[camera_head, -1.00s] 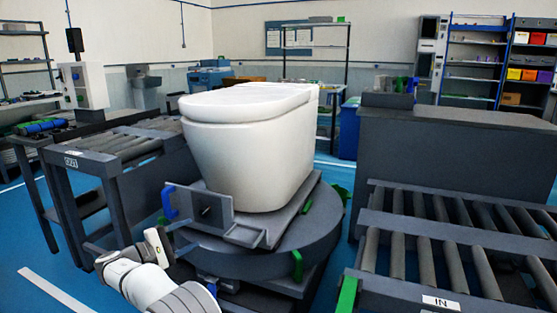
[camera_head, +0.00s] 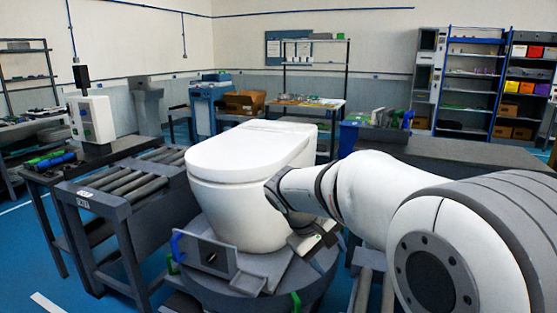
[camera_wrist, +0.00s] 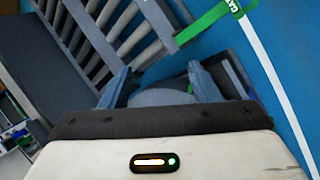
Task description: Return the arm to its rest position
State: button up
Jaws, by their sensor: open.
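My arm reaches in from the right of the head view, in front of the white toilet (camera_head: 245,165). My gripper (camera_head: 328,254) is low at the toilet's right side, near the round grey turntable (camera_head: 240,298). I cannot tell whether it touches anything. In the wrist view my gripper (camera_wrist: 158,82) shows two separated fingers with nothing held between them. The toilet stands upright on the turntable, its lid closed, its lower right part hidden by my arm.
A roller conveyor (camera_head: 125,185) stands at the left. In the wrist view another roller conveyor (camera_wrist: 120,25) lies beyond the fingers, with blue floor (camera_wrist: 230,60) beside it. A grey bench (camera_head: 465,155) stands behind my arm. A fixture plate with a blue handle (camera_head: 205,255) fronts the toilet.

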jog(key=s+d+r+m+y+p, duration=0.2)
jog(key=s+p, duration=0.3)
jog(key=s, duration=0.5)
jog(key=s+d+r+m+y+p, duration=0.2)
jog(key=s+r+m+y+p, duration=0.1)
jog(key=s, duration=0.7)
jog(key=shift+r+m+t+p, duration=0.4)
jog(key=shift+r+m+p, duration=0.2)
jog(key=shift+r+p, duration=0.35)
jog(key=shift+c, duration=0.3)
